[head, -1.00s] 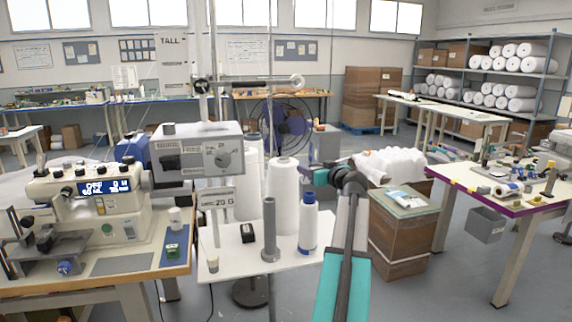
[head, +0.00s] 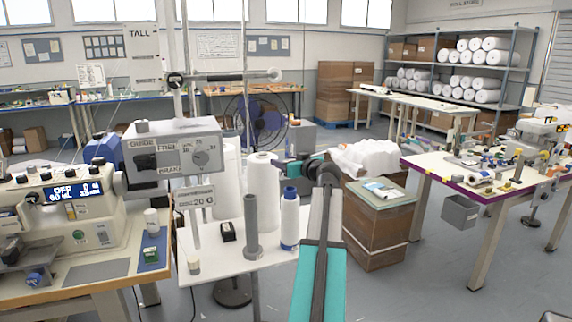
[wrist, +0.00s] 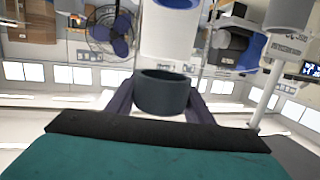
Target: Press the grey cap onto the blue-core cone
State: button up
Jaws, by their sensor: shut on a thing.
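The blue-core cone (head: 290,222) is a white cone with a blue top and a blue band near its base. It stands upright on the white table in the head view. The grey cap (wrist: 162,92) is a dark, short hollow cylinder in the wrist view. My gripper (wrist: 160,108) is shut on it, one finger on each side. In the head view my gripper (head: 284,168) is small and sideways, just above the cone's top; the cap is not clear there. The wrist picture is upside down; a white cone body and a blue ring show beyond the cap.
Tall white cones (head: 262,195) stand just behind. A grey post (head: 252,228) stands at the table's front edge, left of the cone. A cardboard box (head: 375,235) stands to the right.

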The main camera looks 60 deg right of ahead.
jog(key=shift+f+b, duration=2.85)
jog(key=shift+f, duration=0.1)
jog(key=shift+f, duration=2.05)
dwell(1.3)
jog(key=o, duration=1)
jog(key=shift+c, duration=0.2)
jog(key=shift+s, duration=0.1)
jog(key=b+v, duration=0.1)
jog(key=v, duration=1.2)
jog(key=shift+s, duration=0.35)
